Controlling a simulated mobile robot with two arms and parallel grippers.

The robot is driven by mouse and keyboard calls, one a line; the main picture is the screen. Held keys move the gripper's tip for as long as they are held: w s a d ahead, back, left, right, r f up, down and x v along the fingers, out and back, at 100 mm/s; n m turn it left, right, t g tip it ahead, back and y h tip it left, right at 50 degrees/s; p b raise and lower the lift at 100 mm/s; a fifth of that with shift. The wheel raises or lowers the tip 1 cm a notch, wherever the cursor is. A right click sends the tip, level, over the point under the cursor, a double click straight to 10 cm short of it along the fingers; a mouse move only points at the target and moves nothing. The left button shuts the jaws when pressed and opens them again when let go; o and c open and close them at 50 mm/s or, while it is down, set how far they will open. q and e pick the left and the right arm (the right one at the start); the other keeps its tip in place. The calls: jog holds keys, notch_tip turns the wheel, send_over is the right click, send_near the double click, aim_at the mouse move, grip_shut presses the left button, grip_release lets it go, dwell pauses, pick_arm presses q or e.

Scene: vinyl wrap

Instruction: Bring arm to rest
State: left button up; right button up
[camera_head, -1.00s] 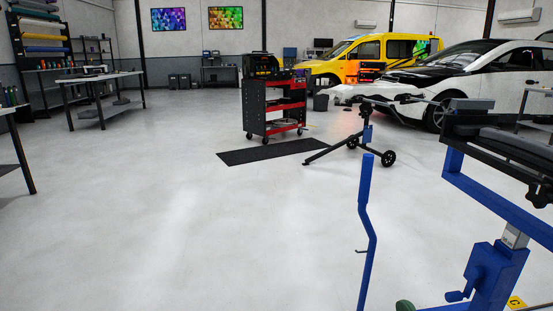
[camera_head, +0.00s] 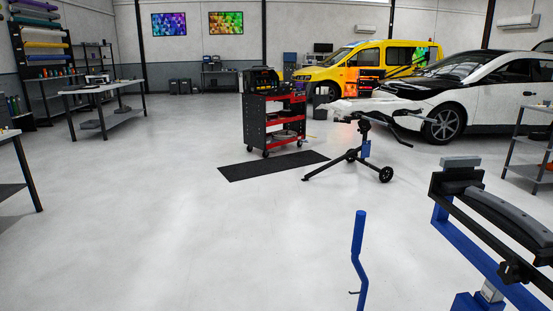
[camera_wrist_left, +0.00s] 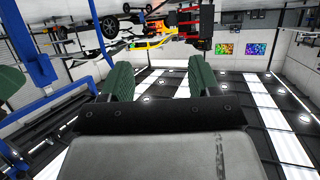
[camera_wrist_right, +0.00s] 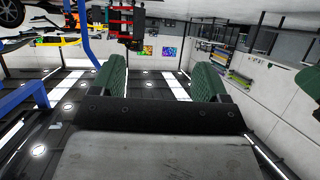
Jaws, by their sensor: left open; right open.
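My left gripper (camera_wrist_left: 147,84) shows in the left wrist view with its two green fingers apart and nothing between them. My right gripper (camera_wrist_right: 152,80) shows in the right wrist view, also with green fingers apart and empty. Both wrist views look out over the workshop upside down, with the ceiling lights low in the picture. Neither gripper is in the head view.
A blue stand with a dark padded top (camera_head: 500,210) is close at the right, with a blue bent bar (camera_head: 359,250) beside it. A wheeled stand (camera_head: 362,150), a red and black tool cart (camera_head: 256,125) and a black mat (camera_head: 250,172) stand farther off. The floor (camera_head: 190,230) at front left is clear.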

pick_arm(q)
jog(key=s+a+f+g+y+p, duration=0.1)
jog(key=s+a+f+g+p, duration=0.2)
jog(key=s, duration=0.7)
jog(key=s+a+f+g+y+p, duration=0.1)
jog(key=s+g+p, duration=0.4)
jog(key=s, duration=0.5)
jog(key=s+a+f+g+y+p, duration=0.1)
jog(key=s+a+f+g+p, duration=0.3)
jog(key=s, duration=0.5)
jog(key=shift+s+a+f+n, duration=0.3)
jog(key=shift+s+f, duration=0.1)
jog(key=shift+f, duration=0.05)
pick_arm(e)
jog(key=s+d+f+g+h, duration=0.1)
jog(key=s+d+f+g, duration=0.1)
jog(key=s, duration=0.8)
jog(key=s+d+f+g+h, duration=0.1)
jog(key=s+d+f+g, duration=0.2)
jog(key=s+g, duration=0.3)
jog(key=s+d+f+g+h, duration=0.1)
jog(key=s+d+f+g, duration=0.2)
jog(key=s, duration=1)
jog(key=shift+s+d+f+m+g, duration=0.3)
jog(key=shift+s+f+g, duration=0.15)
jog(key=shift+g, duration=0.15)
